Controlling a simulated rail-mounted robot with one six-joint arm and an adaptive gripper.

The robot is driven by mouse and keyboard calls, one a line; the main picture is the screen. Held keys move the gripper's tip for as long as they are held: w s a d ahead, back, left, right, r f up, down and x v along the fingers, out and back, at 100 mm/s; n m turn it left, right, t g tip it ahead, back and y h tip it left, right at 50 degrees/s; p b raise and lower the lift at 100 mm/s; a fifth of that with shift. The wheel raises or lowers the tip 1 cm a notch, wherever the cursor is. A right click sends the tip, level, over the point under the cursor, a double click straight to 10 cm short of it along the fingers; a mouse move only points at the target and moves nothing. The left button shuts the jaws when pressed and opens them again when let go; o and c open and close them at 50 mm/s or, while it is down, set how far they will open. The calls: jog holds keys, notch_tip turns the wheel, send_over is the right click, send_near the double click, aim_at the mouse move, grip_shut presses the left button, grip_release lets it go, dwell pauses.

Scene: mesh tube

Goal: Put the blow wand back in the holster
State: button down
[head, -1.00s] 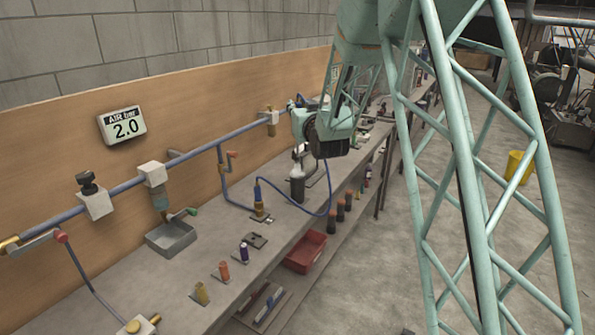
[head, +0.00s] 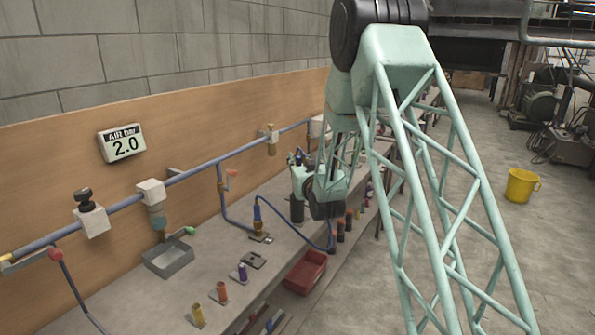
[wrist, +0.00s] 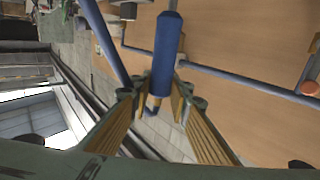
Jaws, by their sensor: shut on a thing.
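My gripper (wrist: 160,100) is shut on the blow wand (wrist: 166,50), a blue cylinder between its yellow fingers in the wrist view. In the head view my wrist hangs over the far part of the bench, and my fingertips and the wand are hidden there. A blue hose (head: 291,223) loops from a brass fitting on the bench toward my wrist.
A blue air pipe (head: 195,171) with valves runs along the wooden back panel. A grey tray (head: 168,259) and several small coloured bottles stand on the bench. A red bin (head: 304,272) sits below its front edge. A yellow bucket (head: 521,186) stands on the open floor.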

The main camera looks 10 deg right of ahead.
jog(key=shift+f, duration=0.1)
dwell(0.3)
jog(key=shift+f, duration=1.9)
jog(key=shift+f+b, duration=0.15)
jog(key=shift+b, duration=0.3)
jog(key=c, duration=2.4)
grip_release()
jog(key=shift+r+p, duration=0.2)
jog(key=shift+p, duration=0.1)
jog(key=s, duration=1.2)
jog(key=shift+d+f, duration=0.1)
jog(key=shift+d, duration=0.15)
